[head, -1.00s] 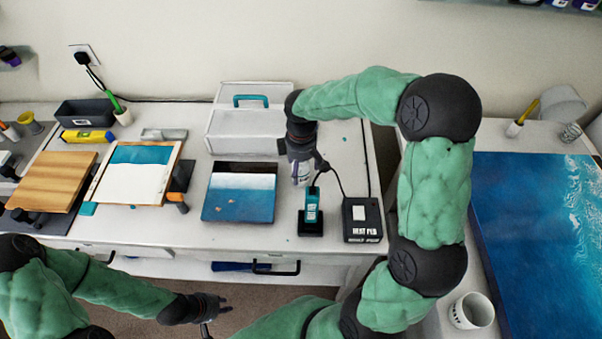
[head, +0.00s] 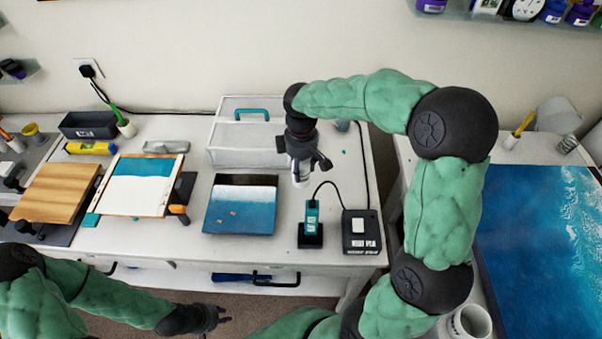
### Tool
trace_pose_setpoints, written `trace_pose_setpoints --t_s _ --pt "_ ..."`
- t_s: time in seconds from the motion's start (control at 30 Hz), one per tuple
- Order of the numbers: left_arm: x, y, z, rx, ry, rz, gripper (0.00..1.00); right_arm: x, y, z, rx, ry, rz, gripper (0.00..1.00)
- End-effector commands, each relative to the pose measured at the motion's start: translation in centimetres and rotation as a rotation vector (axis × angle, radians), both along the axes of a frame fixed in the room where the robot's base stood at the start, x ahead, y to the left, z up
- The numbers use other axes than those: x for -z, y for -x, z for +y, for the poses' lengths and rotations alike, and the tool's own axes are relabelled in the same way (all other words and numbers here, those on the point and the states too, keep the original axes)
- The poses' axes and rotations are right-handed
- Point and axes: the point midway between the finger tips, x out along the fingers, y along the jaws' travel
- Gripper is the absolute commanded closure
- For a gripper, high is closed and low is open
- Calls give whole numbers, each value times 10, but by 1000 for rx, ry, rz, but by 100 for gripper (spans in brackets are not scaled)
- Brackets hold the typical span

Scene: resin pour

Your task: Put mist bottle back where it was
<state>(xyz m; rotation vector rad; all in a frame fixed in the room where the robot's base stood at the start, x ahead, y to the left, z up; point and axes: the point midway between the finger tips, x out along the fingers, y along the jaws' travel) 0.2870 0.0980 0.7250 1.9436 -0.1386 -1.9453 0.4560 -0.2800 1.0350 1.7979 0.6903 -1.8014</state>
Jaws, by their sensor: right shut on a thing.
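The mist bottle (head: 301,177) is a small, pale bottle in the jaws of my right gripper (head: 302,163), near the middle of the head view. My right gripper is shut on it and hides its upper part.
A blue-and-white panel (head: 240,210), teal device in a black stand (head: 311,225) and black control box (head: 361,233) surround the bottle's front. A white storage box (head: 230,157) stands behind left.

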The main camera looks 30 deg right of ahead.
Motion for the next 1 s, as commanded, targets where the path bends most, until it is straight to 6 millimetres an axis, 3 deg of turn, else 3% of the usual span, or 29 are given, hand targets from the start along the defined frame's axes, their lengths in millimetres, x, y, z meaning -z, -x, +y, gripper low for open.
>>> trace_pose_setpoints --t_s 0.03,0.23,0.4,0.7,0.87,1.0 --pt "-4 0 0 0 0 0 77 -12 -1 0 0 0 -4 94" --pt "-12 0 0 0 0 0 77 -36 1 -4 15 0 -1 94" --pt "-34 0 0 0 0 0 77 -46 11 -32 135 -3 0 94" --pt "-71 0 0 0 0 0 77 -47 43 -91 418 -1 0 94" --pt "-76 0 0 0 0 0 77 -41 51 -103 481 1 -1 94" --pt "-72 0 0 0 0 0 77 -24 52 -104 489 0 1 94"
